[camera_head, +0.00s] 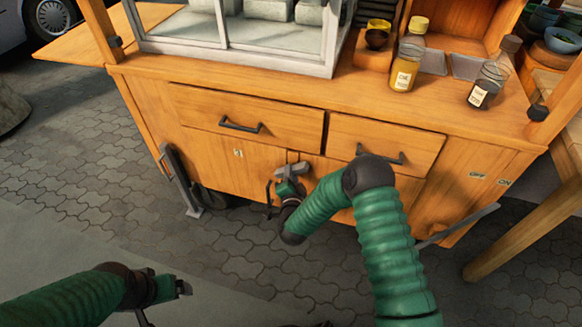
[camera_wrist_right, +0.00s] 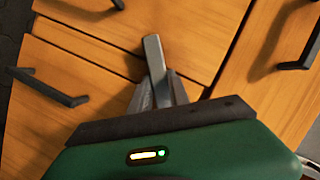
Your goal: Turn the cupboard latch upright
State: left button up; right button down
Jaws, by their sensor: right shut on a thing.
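The cupboard latch (camera_wrist_right: 154,52) is a grey bar on the wooden cart front, just below the drawers. In the wrist view it rises from between my right gripper's fingers, leaning slightly left. My right gripper (camera_wrist_right: 160,92) is shut on it. In the head view the right gripper (camera_head: 290,186) is at the latch (camera_head: 292,169), which looks small and partly covered, so its exact angle is hard to tell there. My left gripper (camera_head: 184,288) is low at the left, away from the cart; its fingers are too small to read.
Two drawers with dark handles (camera_head: 240,127) (camera_head: 380,155) sit just above the latch. A dark door handle (camera_head: 268,196) is close left of the right gripper. Bottles (camera_head: 405,70) and a glass case (camera_head: 240,35) stand on top. Paved ground before the cart is open.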

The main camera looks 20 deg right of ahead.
jog(key=shift+a+n+g+h+p, duration=0.15)
jog(key=shift+n+g+h+p, duration=0.7)
jog(key=shift+n+p, duration=0.9)
jog(key=shift+a+n+g+h+p, duration=0.15)
jog(key=shift+n+g+h+p, duration=0.65)
jog(key=shift+n+p, duration=0.95)
jog(key=shift+f+n, duration=0.1)
jog(key=shift+n, duration=0.2)
jog(key=c, duration=1.2)
grip_release()
jog(key=shift+w, duration=0.1)
jog(key=shift+c, duration=0.2)
jog(key=shift+r, duration=0.2)
